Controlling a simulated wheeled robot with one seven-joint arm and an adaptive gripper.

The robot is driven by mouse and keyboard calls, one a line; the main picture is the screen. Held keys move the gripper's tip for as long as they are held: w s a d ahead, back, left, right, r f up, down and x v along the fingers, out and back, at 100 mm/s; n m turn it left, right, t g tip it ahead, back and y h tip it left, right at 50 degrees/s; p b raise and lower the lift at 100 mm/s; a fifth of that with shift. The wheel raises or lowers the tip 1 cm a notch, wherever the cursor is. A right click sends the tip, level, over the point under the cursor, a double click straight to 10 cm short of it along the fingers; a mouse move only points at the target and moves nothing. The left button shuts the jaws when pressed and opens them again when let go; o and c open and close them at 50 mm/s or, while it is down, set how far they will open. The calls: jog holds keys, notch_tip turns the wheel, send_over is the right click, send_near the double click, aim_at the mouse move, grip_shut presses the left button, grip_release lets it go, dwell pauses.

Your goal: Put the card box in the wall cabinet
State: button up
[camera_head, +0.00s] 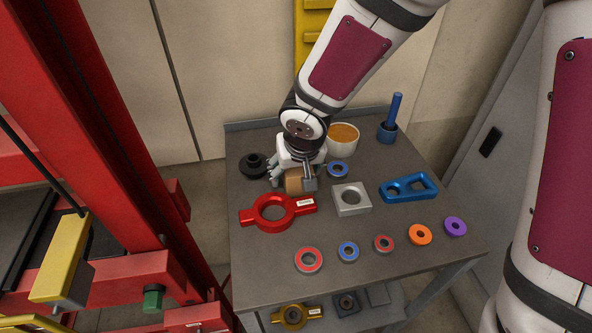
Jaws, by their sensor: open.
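The card box (294,182), small and brown, sits on the grey metal table behind the red ring-shaped part. My gripper (292,178) reaches down over it from above, with one finger at its left and one at its right. The fingers look open around the box; I cannot tell whether they touch it. The gripper hides the top of the box. No wall cabinet can be made out for certain; a grey panel with a black handle (490,142) stands at the right.
Near the box are a red ring part (250,216), a grey square block (351,208), a black flanged part (253,166), a blue-rimmed ring (338,170) and a round tub (343,138). Several coloured rings line the table's front. A red frame (135,150) stands left.

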jog(key=p+v, duration=0.4)
jog(key=v, duration=0.8)
